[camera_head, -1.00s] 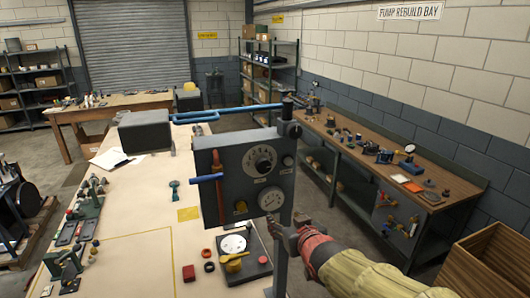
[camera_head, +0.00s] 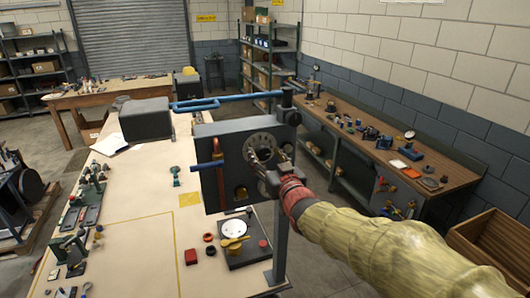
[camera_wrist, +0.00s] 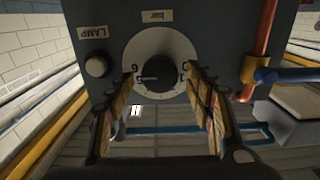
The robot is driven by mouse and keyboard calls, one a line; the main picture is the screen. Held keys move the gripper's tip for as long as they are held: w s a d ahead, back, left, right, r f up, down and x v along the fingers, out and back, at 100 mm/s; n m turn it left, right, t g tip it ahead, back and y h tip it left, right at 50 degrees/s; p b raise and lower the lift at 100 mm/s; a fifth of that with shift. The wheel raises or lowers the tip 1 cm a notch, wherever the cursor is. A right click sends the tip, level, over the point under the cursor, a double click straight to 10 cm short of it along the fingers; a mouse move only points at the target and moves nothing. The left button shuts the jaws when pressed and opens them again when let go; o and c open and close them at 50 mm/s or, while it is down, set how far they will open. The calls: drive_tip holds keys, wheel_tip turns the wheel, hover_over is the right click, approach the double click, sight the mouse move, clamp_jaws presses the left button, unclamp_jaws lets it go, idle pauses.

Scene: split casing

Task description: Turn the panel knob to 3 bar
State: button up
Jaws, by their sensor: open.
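The grey control panel (camera_head: 212,146) stands upright at the right edge of the bench. Its round dial with a dark knob (camera_wrist: 160,72) is in the middle of the wrist view, inside a pale ring with numbers. A white mark on the knob points left in that view; the number it meets is not clearly readable. My gripper (camera_wrist: 160,106) is open, its two fingers on either side of the knob's lower part in the picture. Whether they touch it I cannot tell. In the head view my gripper (camera_head: 268,172) covers part of the dial.
A long blue bar (camera_head: 208,103) runs above. A gauge plate (camera_head: 235,228) and small parts lie on the bench below.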

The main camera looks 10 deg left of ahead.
drive_tip(key=shift+w+a, duration=0.2)
drive_tip(key=shift+w, duration=0.1)
drive_tip(key=c, duration=1.1)
drive_tip(key=shift+c, duration=0.2)
